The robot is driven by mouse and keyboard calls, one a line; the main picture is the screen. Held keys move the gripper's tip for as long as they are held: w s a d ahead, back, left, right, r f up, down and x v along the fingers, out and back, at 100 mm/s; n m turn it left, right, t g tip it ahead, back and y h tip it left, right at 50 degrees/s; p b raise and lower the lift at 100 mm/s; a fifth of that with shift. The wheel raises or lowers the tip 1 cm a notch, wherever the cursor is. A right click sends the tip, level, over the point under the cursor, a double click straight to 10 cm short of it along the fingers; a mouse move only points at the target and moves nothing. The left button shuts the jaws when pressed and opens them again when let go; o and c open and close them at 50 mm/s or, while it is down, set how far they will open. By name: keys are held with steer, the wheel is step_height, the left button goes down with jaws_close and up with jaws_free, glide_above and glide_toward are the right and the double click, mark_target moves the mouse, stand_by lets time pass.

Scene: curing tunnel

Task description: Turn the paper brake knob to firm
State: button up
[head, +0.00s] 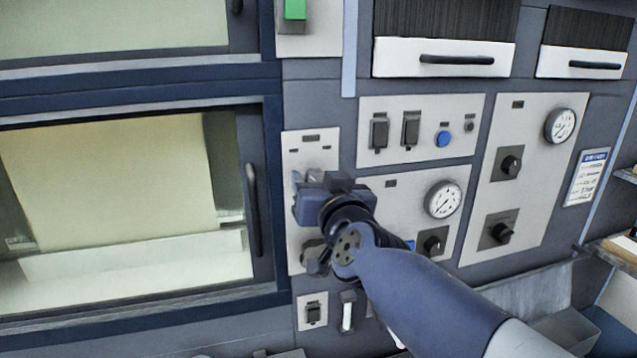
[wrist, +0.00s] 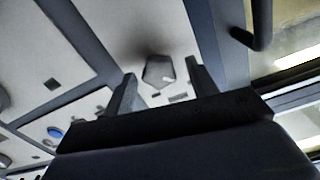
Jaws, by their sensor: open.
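A grey faceted knob (wrist: 158,72) with a small white pointer mark sits on a light panel in the wrist view. The labels are too small to read, so I cannot confirm that it is the paper brake knob or which setting is firm. My gripper (wrist: 160,82) is open, with one finger on each side of the knob in the picture. I cannot tell whether the fingers touch it. In the head view my gripper (head: 312,182) is at the narrow panel (head: 311,145) beside the window door, and hides the knob there.
A dark knob (head: 312,250) is lower on the narrow panel. A dark door handle (head: 253,210) stands out to its left. To the right are panels with switches, a blue button (head: 443,139), gauges (head: 443,199) and more knobs (head: 510,164).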

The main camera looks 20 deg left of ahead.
steer(key=c, duration=1)
steer(key=shift+m, duration=0.4)
steer(key=m+b, duration=0.1)
steer(key=m, duration=0.2)
steer(key=shift+m, duration=0.4)
steer(key=m+b, duration=0.1)
steer(key=m, duration=0.3)
steer(key=shift+f+m, duration=0.1)
steer(key=shift+m, duration=0.2)
steer(key=m+b, duration=0.1)
steer(key=m, duration=0.7)
steer(key=shift+w+f+m, duration=0.1)
steer(key=shift+f+m, duration=0.05)
steer(key=shift+m, duration=0.15)
